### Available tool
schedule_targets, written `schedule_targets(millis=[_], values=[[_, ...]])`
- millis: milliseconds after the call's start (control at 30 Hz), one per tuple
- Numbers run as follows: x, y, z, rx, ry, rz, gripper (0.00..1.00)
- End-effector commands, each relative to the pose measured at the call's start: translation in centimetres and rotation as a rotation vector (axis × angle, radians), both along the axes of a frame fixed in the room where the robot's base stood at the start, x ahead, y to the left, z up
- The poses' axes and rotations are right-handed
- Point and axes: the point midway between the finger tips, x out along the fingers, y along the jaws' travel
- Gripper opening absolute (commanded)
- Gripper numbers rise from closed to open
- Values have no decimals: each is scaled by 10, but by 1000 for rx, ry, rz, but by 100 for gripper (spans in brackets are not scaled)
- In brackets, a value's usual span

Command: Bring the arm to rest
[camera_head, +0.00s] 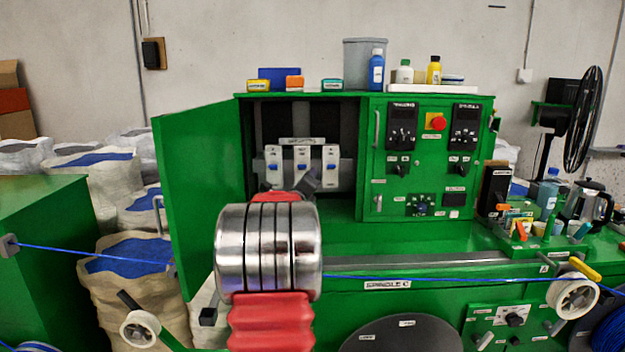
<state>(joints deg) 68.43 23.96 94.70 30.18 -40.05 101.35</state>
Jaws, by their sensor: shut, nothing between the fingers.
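My arm rises from the bottom centre, with red ribbed sleeves and a banded silver joint (268,250) large in front of the machine. Beyond the joint, my gripper (313,180) shows only as a small dark grey shape, largely hidden by the arm. It is shut and empty. It appears in front of the open cabinet (348,140), by the row of white breakers with blue switches (302,165). I cannot tell whether it touches them.
The green cabinet door (198,190) stands open on the left. A blue cable (440,279) runs across the machine front to a white pulley (573,295). Bottles, a kettle (588,205) and a fan stand at right. Sacks (130,270) stand at left.

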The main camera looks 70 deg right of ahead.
Motion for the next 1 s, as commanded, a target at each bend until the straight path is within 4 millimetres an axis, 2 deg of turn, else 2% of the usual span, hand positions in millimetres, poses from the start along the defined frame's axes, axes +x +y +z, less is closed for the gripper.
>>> schedule_targets(millis=[200,1000], values=[[1,9,4,0,0,1,0],[2,9,4,0,0,3,0]])
